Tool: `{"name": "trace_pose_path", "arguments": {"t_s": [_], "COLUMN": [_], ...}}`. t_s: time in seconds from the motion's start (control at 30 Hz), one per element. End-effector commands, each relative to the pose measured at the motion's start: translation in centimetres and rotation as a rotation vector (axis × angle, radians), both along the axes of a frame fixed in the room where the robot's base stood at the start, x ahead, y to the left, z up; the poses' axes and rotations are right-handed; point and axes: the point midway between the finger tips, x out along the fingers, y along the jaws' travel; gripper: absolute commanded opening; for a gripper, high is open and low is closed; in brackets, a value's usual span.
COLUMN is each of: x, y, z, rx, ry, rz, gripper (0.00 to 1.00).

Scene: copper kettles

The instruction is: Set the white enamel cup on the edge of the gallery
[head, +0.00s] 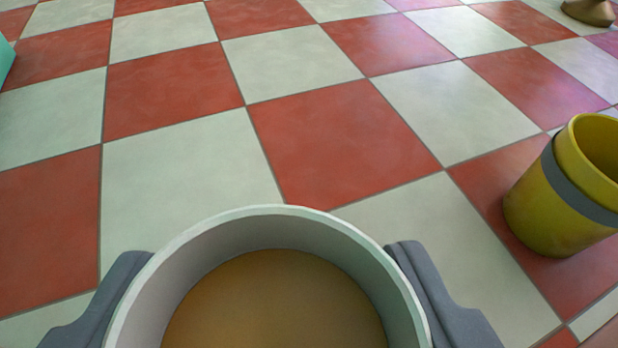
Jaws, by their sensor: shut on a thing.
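A white cup (290,222) is at the bottom of the head view, seen from above into its open mouth. Its inside bottom looks brownish; I cannot tell whether that is liquid or the cup's floor. My gripper (265,290) has one grey finger on each side of the cup and is shut on it. The cup's lower part is cut off by the frame. No gallery edge can be made out in this view.
A yellow bucket-like container (555,205) with a grey band stands on the floor at the right. A brown object (590,10) is at the far top right. A teal thing (5,58) shows at the left edge. The red and white tiled floor (310,150) ahead is clear.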

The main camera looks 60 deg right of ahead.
Motion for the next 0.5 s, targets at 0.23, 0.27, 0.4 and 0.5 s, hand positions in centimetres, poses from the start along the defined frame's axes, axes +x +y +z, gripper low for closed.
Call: {"name": "trace_pose_path", "arguments": {"t_s": [0.23,0.27,0.4,0.5], "x": [0.8,0.8,1.0,1.0], "y": [-1.3,-1.5,-1.9,-1.9], "z": [-0.2,-0.2,-0.4,-0.7], "rx": [0.001,0.001,0.000,0.000], "ry": [0.002,0.002,0.002,0.003], "rz": [-0.001,-0.001,0.000,-0.001], "gripper": [0.36,0.36,0.36,0.36]}}
